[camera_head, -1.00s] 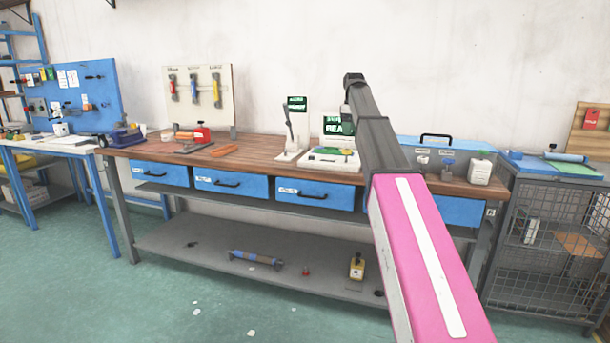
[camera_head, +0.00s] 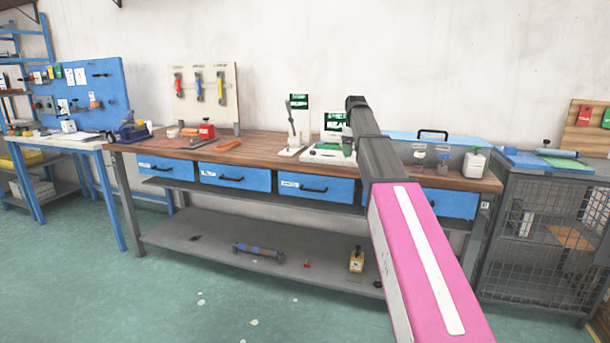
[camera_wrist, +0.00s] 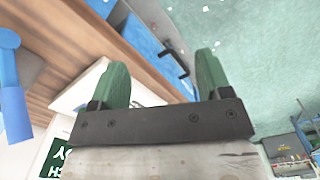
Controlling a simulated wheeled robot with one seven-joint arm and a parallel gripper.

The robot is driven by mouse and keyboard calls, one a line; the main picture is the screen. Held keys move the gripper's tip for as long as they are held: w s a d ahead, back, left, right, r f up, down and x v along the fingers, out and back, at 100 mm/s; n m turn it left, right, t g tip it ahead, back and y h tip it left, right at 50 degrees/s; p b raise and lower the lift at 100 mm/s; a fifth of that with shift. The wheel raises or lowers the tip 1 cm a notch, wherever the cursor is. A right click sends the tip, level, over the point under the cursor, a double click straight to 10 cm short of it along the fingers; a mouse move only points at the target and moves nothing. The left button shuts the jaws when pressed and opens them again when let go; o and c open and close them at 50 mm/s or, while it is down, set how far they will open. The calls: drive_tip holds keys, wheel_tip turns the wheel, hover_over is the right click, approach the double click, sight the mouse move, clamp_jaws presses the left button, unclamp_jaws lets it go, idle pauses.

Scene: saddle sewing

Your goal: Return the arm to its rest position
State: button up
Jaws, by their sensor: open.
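My arm, with a pink and white link and dark grey segments, reaches up and forward from the lower right in the head view. Its far end is in front of the wall and the bench's back edge. My gripper (camera_wrist: 163,84) shows in the wrist view with two green fingers spread apart and nothing between them. Behind the fingers are the wooden bench top (camera_wrist: 90,30), a blue drawer front and the green floor.
The workbench (camera_head: 270,147) has blue drawers and a lower shelf (camera_head: 210,240). Small display stands (camera_head: 299,102) and a grey-blue case (camera_head: 455,158) stand on it near the arm. A wire cage cart (camera_head: 540,240) is at right. The floor (camera_head: 90,290) at left front is clear.

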drive_tip(key=s+f+m, duration=0.1)
drive_tip(key=s+f, duration=0.3)
drive_tip(key=f, duration=0.4)
drive_tip(key=s+f+m, duration=0.2)
drive_tip(key=s+f, duration=0.2)
drive_tip(key=f, duration=0.5)
drive_tip(key=s+f+m, duration=0.6)
drive_tip(key=s+f, duration=1.9)
drive_tip(key=s, duration=0.2)
drive_tip(key=shift+f, duration=0.25)
